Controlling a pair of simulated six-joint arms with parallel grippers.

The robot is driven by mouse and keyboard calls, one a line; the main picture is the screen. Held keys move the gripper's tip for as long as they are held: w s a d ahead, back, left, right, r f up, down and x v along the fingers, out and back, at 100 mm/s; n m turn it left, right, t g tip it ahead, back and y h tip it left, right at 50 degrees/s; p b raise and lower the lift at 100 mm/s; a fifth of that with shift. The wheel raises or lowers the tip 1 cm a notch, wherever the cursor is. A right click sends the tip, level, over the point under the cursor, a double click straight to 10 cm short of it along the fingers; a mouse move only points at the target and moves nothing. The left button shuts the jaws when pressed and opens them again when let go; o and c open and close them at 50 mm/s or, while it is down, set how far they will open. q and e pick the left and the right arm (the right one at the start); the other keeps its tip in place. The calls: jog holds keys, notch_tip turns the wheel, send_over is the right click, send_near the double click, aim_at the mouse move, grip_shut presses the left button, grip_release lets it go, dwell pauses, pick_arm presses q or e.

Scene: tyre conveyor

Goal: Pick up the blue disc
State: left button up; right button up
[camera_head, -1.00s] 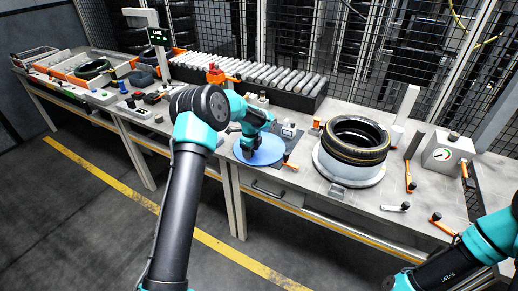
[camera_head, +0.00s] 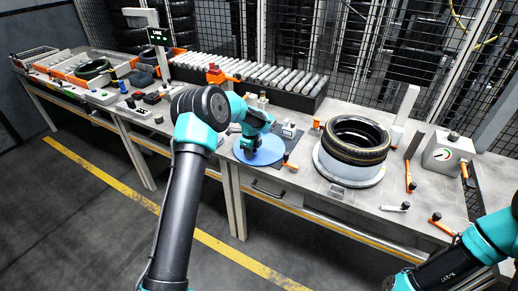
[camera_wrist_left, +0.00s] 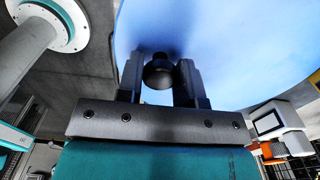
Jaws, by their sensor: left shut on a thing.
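The blue disc (camera_head: 266,152) lies at the front of the workbench in the head view, left of the tyre stand. In the left wrist view the blue disc (camera_wrist_left: 225,45) fills the upper middle, with a dark round knob (camera_wrist_left: 159,73) on it. My left gripper (camera_wrist_left: 160,75) has its two fingers on either side of this knob and is shut on it. In the head view my left gripper (camera_head: 249,152) is over the left part of the disc, its fingertips hard to make out. My right arm shows at the lower right, but its gripper is not visible.
A tyre (camera_head: 355,138) sits on a round grey stand (camera_head: 347,170) to the right of the disc. A roller conveyor (camera_head: 255,75) runs behind. An orange-handled lever (camera_head: 289,162) is close to the disc's right edge. A gauge box (camera_head: 446,155) stands farther right.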

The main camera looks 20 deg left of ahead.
pick_arm(q)
jog(key=shift+c, duration=1.4)
jog(key=shift+r, duration=0.1)
notch_tip(320, 180, up, 10)
jog(key=shift+f, duration=0.1)
